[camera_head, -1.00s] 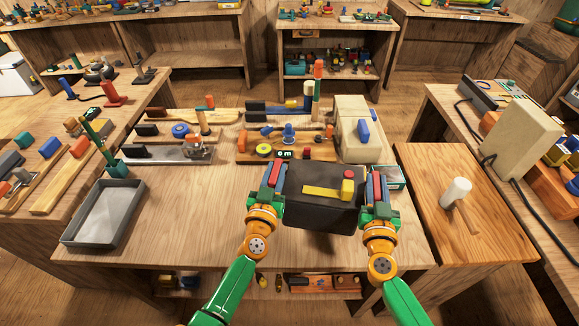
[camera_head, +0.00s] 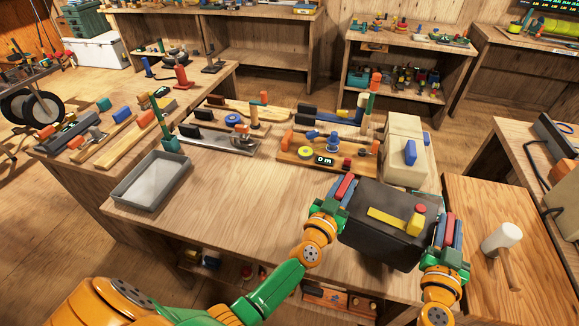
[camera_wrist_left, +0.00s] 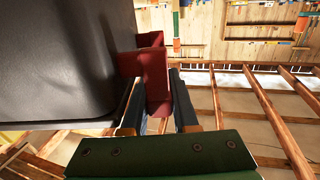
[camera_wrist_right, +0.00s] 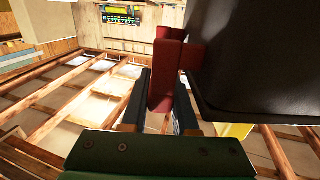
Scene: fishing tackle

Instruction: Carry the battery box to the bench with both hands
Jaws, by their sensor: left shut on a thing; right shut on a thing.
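The battery box (camera_head: 378,247) is black with a yellow strip and a red-topped yellow knob on its lid. In the head view it is held up between my two grippers, over the front right part of the wooden bench (camera_head: 262,200). My left gripper (camera_head: 339,192) is shut on a red handle (camera_wrist_left: 155,72) at the box's left side. My right gripper (camera_head: 446,232) is shut on the red handle (camera_wrist_right: 166,75) at its right side. The box looks roughly level. Whether its underside touches the bench is hidden.
A grey tray (camera_head: 122,190) lies at the bench's left. A board with tackle parts (camera_head: 292,155) and a cream case with a blue handle (camera_head: 402,125) stand at the back. A side table with a white-headed mallet (camera_head: 500,238) is at right. The bench's middle is clear.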

